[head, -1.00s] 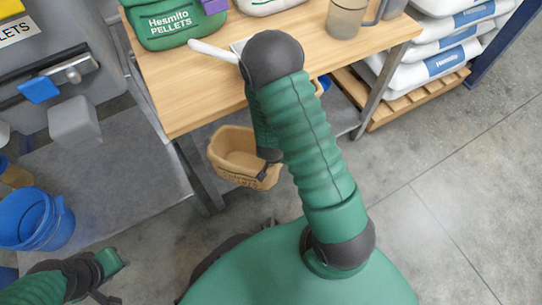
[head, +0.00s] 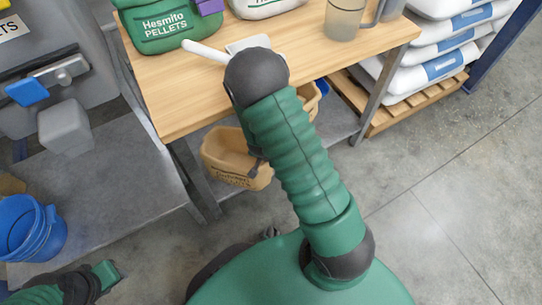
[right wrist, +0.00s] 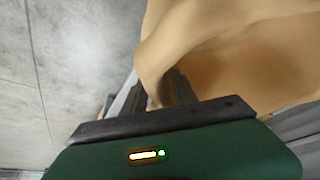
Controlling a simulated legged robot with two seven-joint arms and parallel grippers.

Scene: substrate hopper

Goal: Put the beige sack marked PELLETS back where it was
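The beige sack (head: 222,150) with dark lettering on its front hangs open-topped beside the wooden table's near legs, at the level of the lower shelf. In the right wrist view the sack (right wrist: 240,50) fills the upper right. My right gripper (head: 256,160) is at its right side, mostly hidden behind my green arm. In the wrist view the fingers (right wrist: 178,88) are closed on the sack's wall near its rim. My left gripper (head: 112,280) is at the lower left, far from the sack; its fingers are too unclear to judge.
The wooden table (head: 190,95) carries a green sack (head: 165,28) and a clear jug (head: 343,18). Under it is a grey lower shelf (head: 340,125), with another tan item (head: 309,98) partly hidden by my arm. A blue bucket (head: 30,228) stands left. White sacks (head: 430,70) lie on a pallet.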

